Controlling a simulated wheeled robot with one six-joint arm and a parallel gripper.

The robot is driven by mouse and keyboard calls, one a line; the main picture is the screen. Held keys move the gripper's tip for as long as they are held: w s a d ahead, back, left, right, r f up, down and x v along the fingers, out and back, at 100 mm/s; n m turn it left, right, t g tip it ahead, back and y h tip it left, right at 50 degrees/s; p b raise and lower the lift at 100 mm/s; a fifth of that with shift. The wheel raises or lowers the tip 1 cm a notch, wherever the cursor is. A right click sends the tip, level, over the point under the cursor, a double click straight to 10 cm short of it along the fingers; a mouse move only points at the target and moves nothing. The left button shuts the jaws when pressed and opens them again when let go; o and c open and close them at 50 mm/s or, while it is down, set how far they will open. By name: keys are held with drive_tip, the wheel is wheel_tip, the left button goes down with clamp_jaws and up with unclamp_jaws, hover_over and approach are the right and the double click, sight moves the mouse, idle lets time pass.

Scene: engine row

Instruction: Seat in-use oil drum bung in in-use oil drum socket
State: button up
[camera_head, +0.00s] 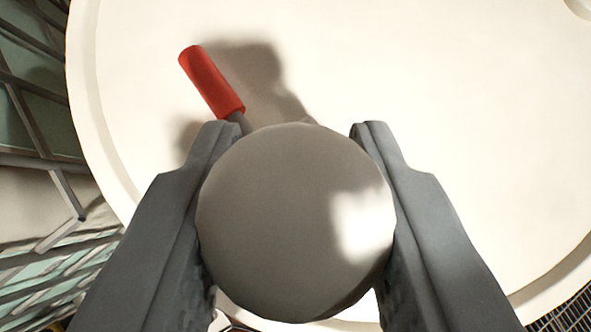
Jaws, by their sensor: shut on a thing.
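My gripper (290,215) is shut on a round grey piece (280,215), which I take to be the in-use oil drum bung. Its flat disc face is towards the camera, with one dark finger on each side of it. A red cylinder on a short grey stem (212,80) shows beyond the disc at upper left. I cannot tell whether it is joined to the bung. Behind is the cream drum top (480,90) with a raised rim. The disc hides part of the drum top, and no socket can be made out for certain.
A round recess (582,6) is partly visible at the drum top's upper right corner. Grey bars or racking (45,150) stand at the left beyond the drum rim. A dark grating (572,318) shows at the lower right. The drum top's right side is clear.

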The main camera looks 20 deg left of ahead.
drive_tip(key=shift+f, duration=3)
drive_tip(key=o, duration=1.1)
drive_tip(key=v, duration=1.7)
drive_tip(key=shift+s+r, duration=0.1)
drive_tip(key=shift+s, duration=0.1)
drive_tip(key=s+a+f+m+t+h, duration=0.1)
drive_tip(key=s+f+t, duration=0.2)
drive_tip(key=s, duration=0.5)
drive_tip(key=s+a+f+m+t+h, duration=0.1)
drive_tip(key=s+f+t, duration=0.2)
drive_tip(key=s, duration=0.6)
drive_tip(key=s+a+f+m+t, duration=0.1)
drive_tip(key=s+f+t, duration=0.1)
drive_tip(key=s+f, duration=0.4)
drive_tip(key=shift+s+a+f+m+t+h, duration=0.1)
drive_tip(key=shift+s+a+m+t+h, duration=0.1)
drive_tip(key=shift+s, duration=0.6)
drive_tip(key=shift+s+a+f+m+t+h, duration=0.1)
drive_tip(key=shift+s+f+t+h, duration=0.1)
drive_tip(key=shift+s, duration=0.55)
